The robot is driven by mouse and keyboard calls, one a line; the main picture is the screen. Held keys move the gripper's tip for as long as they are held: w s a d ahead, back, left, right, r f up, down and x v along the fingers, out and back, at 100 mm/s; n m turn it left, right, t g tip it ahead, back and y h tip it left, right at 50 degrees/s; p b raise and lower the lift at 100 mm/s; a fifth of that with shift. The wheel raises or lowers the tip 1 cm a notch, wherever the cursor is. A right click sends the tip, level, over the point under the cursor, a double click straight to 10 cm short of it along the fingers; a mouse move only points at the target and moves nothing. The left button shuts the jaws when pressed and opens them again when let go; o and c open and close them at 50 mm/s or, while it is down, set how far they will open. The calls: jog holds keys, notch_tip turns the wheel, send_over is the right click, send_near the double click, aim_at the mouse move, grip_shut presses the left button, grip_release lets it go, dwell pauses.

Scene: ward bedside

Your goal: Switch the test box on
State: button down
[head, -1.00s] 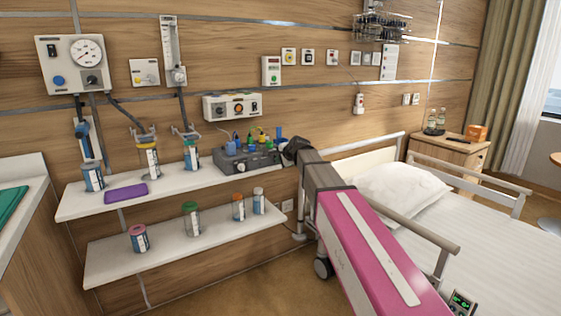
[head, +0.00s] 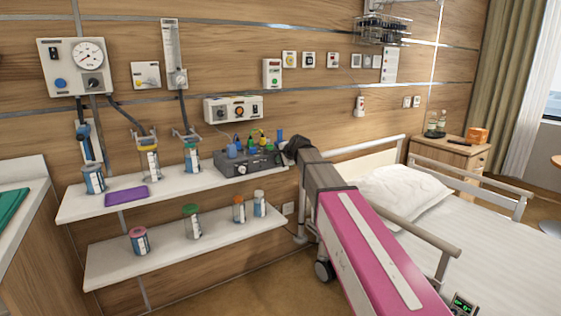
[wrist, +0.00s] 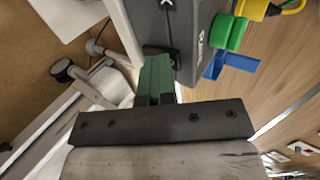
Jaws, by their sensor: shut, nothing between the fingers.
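The test box, a dark grey box (head: 228,164) with coloured plugs on top, stands at the right end of the upper shelf. In the wrist view its dark side (wrist: 180,25) fills the upper middle, with white markings. A small black part (wrist: 160,51), possibly a switch, sits at the box's edge by the fingertips. My gripper (wrist: 156,62) has green fingers, shut together and empty. Their tips are at or very near this black part; I cannot tell whether they touch. In the head view my arm comes in from the lower right and hides the fingertips.
The upper shelf (head: 80,206) also holds canisters and a purple item (head: 126,196); the lower shelf (head: 110,268) holds several jars. A wall panel with knobs (head: 233,108) is above the box. A bed (head: 480,255) with rails lies to the right, close to my arm.

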jog(key=f+v, duration=0.1)
jog(key=v, duration=1.2)
jog(key=shift+s+d, duration=0.4)
jog(key=shift+s, duration=0.2)
jog(key=shift+f, duration=0.1)
jog(key=shift+s+d+f, duration=0.1)
jog(key=shift+s+f, duration=0.05)
jog(key=shift+f, duration=0.55)
